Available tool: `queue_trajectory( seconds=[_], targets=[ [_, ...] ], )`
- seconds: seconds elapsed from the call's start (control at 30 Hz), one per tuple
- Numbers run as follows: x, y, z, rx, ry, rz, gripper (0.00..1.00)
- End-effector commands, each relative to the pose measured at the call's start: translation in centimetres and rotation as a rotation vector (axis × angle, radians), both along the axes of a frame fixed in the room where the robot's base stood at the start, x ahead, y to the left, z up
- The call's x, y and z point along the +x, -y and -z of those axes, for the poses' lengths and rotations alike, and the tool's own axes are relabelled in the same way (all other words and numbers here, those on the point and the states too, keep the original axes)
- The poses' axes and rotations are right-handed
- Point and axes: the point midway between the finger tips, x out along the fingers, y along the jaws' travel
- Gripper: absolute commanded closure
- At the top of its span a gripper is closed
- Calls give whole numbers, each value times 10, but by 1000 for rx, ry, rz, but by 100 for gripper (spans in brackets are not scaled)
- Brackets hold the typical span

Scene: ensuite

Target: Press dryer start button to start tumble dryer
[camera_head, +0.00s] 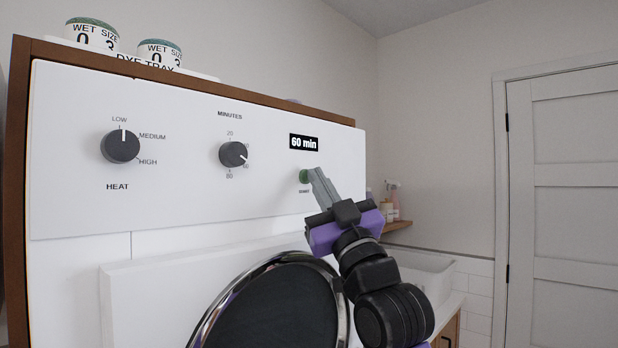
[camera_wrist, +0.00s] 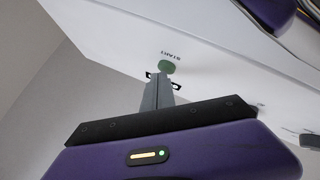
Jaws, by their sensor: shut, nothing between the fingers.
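The tumble dryer has a white control panel (camera_head: 190,195) in the head view. Its round green start button (camera_head: 304,176) is at the panel's right side, under a black "60 min" label (camera_head: 303,142). My gripper (camera_head: 316,176) is shut and empty, with its tips at the button's right edge. In the wrist view the green button (camera_wrist: 167,67) shows just beyond the shut fingertips (camera_wrist: 160,80), with the word START beside it. I cannot tell whether the tips touch the button. The round dark door (camera_head: 275,312) is below the panel.
A heat knob (camera_head: 120,146) and a minutes knob (camera_head: 233,154) are on the panel to the left. Two labelled jars (camera_head: 92,34) stand on top. A shelf with bottles (camera_head: 392,203), a basin (camera_head: 425,275) and a white room door (camera_head: 565,190) are to the right.

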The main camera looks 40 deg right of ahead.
Motion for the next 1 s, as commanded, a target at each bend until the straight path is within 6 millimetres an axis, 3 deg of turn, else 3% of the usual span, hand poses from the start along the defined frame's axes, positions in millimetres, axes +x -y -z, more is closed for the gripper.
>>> queue_trajectory(
  seconds=[1.0],
  targets=[
    [-23, 2, 1, 1, 0, 1, 100]
  ],
)
